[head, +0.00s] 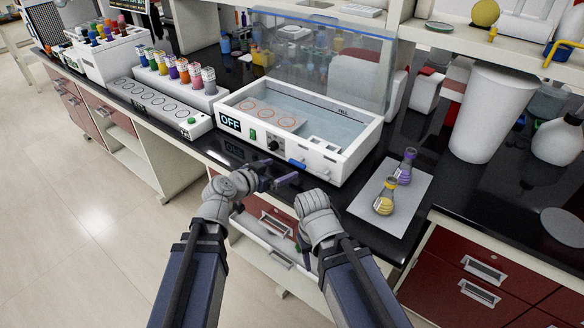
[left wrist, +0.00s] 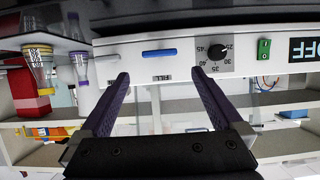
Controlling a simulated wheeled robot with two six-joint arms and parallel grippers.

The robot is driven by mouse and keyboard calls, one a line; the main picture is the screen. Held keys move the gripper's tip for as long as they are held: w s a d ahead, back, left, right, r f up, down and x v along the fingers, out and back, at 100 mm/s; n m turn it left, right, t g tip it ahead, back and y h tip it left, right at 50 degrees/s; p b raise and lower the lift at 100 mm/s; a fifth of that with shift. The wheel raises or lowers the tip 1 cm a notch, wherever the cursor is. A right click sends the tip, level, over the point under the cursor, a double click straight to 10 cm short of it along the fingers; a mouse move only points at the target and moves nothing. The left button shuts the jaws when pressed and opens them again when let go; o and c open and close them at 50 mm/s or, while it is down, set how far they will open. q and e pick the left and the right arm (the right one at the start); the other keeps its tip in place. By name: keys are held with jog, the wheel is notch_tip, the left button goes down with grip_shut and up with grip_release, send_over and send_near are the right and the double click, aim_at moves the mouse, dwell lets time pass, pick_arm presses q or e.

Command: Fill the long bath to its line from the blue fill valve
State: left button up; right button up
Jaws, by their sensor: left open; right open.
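The long bath (head: 352,158) is a white open tank with orange rings, an OFF display, a green switch and a dial. A pale bluish surface shows inside; I cannot tell its level. FILL is written on its back rim. The blue fill valve (head: 296,163) is a bar on the front wall, lying horizontal above a FILL label in the left wrist view (left wrist: 159,53). My left gripper (head: 281,174) is open and empty in front of it, with the valve between and beyond its fingertips, apart from them. My right gripper (head: 301,240) is open, low over the drawer, its fingers mostly hidden.
A drawer (head: 262,236) stands open below the bath. Right of the bath, a mat (head: 412,205) bears a yellow flask (head: 385,200) and a purple flask (head: 405,168). A white bin (head: 487,115) stands farther right. A tube rack (head: 180,85) stands left.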

aim_at(297, 163)
pick_arm(q)
jog(key=b+x, duration=0.2)
jog(key=x, duration=0.5)
jog(key=shift+w+f+b, duration=0.1)
jog(key=shift+b, duration=0.2)
jog(key=c, duration=1.2)
jog(key=shift+c, duration=0.2)
